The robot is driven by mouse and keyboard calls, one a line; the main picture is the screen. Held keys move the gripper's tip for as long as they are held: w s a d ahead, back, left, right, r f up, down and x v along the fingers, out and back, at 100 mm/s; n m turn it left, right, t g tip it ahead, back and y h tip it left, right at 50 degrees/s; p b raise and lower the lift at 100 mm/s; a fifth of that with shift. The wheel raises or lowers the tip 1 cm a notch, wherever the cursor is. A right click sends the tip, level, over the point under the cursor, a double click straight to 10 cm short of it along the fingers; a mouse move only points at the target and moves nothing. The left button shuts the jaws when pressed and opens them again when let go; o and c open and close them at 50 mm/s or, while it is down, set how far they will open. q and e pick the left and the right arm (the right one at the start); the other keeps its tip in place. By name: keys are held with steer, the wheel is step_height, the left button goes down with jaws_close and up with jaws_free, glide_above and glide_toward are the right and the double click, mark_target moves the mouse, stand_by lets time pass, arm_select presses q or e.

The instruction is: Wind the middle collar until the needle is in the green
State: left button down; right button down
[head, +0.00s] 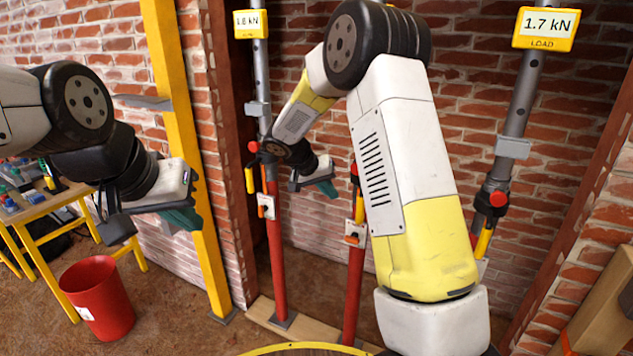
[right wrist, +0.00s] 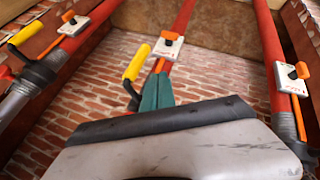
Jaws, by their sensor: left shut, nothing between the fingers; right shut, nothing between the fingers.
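Three props stand against the brick wall, with red lower tubes and grey upper tubes. The middle prop (head: 354,290) is mostly hidden behind my right arm in the head view. Its collar's yellow handle (head: 360,208) hangs below a red knob (head: 354,170); the handle also shows in the right wrist view (right wrist: 136,63). My right gripper (head: 328,188) is shut and empty, left of the middle prop; in the right wrist view its teal fingertips (right wrist: 157,92) appear just right of the handle, contact unclear. My left gripper (head: 184,218) is shut and empty, far left. No needle is readable.
The left prop's display (head: 249,23) reads about 1.8 kN, the right one's (head: 545,28) 1.7 kN. A yellow post (head: 185,130) stands behind my left gripper. A red bin (head: 97,298) and a yellow-legged workbench (head: 45,208) are at left, a cardboard box (head: 605,310) at right.

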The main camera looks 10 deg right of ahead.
mark_target(358, 201)
steer(key=d+f, duration=0.2)
steer(key=d, duration=0.3)
steer(key=shift+d+f, duration=0.2)
steer(key=shift+d, duration=0.05)
steer(key=shift+w, duration=0.1)
steer(key=shift+s+d, duration=0.35)
steer(key=shift+d, duration=0.55)
steer(key=shift+w+a, duration=0.1)
